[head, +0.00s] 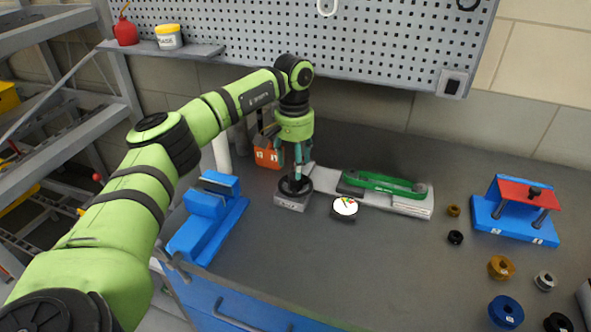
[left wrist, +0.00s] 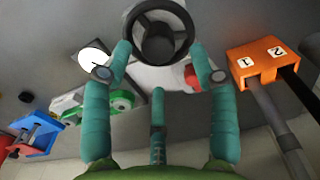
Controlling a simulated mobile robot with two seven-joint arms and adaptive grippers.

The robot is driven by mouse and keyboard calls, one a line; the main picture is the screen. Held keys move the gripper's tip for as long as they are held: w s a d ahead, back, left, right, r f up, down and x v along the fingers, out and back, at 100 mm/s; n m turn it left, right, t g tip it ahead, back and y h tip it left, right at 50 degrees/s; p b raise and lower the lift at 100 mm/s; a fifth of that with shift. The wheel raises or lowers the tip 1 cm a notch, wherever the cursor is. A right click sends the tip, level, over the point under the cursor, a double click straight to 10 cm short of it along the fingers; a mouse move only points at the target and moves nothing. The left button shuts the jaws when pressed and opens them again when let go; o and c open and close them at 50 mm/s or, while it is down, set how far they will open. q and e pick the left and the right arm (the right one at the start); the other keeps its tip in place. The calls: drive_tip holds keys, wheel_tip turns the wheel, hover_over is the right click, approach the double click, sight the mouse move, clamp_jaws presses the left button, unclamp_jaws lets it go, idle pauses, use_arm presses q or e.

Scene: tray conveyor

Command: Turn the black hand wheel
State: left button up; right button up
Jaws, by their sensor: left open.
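The black hand wheel (left wrist: 133,30) is a ring with spokes and a round hub, at the top middle of the left wrist view. In the head view the wheel (head: 297,186) lies flat on a small grey block (head: 291,202), partly hidden by my gripper. My left gripper (head: 298,178) points down from above at the wheel. In the left wrist view its teal fingers (left wrist: 162,75) are spread apart, one toward each side of the wheel, with a third finger lower in the middle. The gripper is open. I cannot tell whether the fingers touch the rim.
A round white dial (head: 345,206) stands close right of the wheel. An orange block (head: 267,157) is behind left, a blue vise (head: 207,205) left. The bench's middle front is clear.

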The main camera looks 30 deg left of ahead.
use_arm(q)
wheel_tip(320, 180, up, 9)
drive_tip(key=shift+f, duration=0.2)
drive_tip(key=shift+a, duration=0.1)
idle(0.4)
